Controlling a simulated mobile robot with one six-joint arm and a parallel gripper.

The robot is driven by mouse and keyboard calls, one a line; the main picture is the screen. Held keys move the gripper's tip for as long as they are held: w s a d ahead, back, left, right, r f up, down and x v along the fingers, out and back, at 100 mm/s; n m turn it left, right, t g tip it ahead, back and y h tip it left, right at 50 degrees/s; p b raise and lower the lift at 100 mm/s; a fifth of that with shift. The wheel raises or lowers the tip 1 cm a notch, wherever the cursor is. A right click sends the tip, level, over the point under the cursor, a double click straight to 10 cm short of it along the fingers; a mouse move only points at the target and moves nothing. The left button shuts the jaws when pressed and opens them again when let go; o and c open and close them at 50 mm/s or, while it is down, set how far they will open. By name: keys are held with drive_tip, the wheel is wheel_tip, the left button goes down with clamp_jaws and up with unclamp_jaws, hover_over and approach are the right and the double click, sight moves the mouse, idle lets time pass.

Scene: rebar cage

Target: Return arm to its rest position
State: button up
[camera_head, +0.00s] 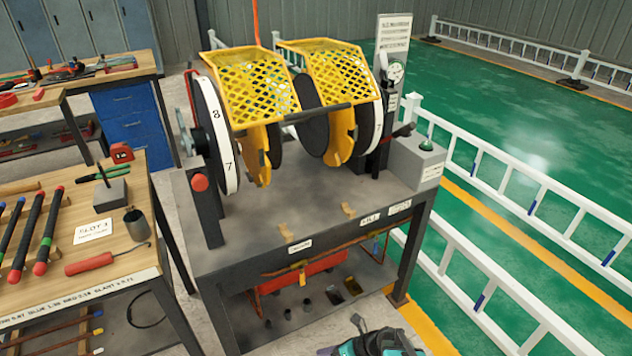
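A wooden bench (130,170) with red- and blue-ended bars, a red-handled tool (95,262) and a metal cup (136,224) stands at left. Blue drawers (128,115) are behind it. White railings (500,165) border the open green floor (530,105) at right.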

drive_tip(key=s+d+f+n+g+h, duration=0.2)
drive_tip(key=s+n+g, duration=0.1)
drive_tip(key=s+n, duration=0.3)
drive_tip(key=s+d+f+n+g+h, duration=0.2)
drive_tip(key=s+f+n+h, duration=0.1)
drive_tip(key=s+n, duration=0.3)
drive_tip(key=s+d+n+h, duration=0.3)
drive_tip(key=d+n, duration=0.3)
drive_tip(key=n, duration=0.2)
drive_tip(key=s+d+n+g+h, duration=0.1)
drive_tip(key=s+d+n+h, duration=0.1)
drive_tip(key=d+n, duration=0.4)
drive_tip(key=shift+s+d+n+g+h, duration=0.15)
drive_tip(key=shift+s+n+g+h, duration=0.25)
drive_tip(key=shift+n, duration=1.2)
drive_tip(key=shift+f, duration=0.1)
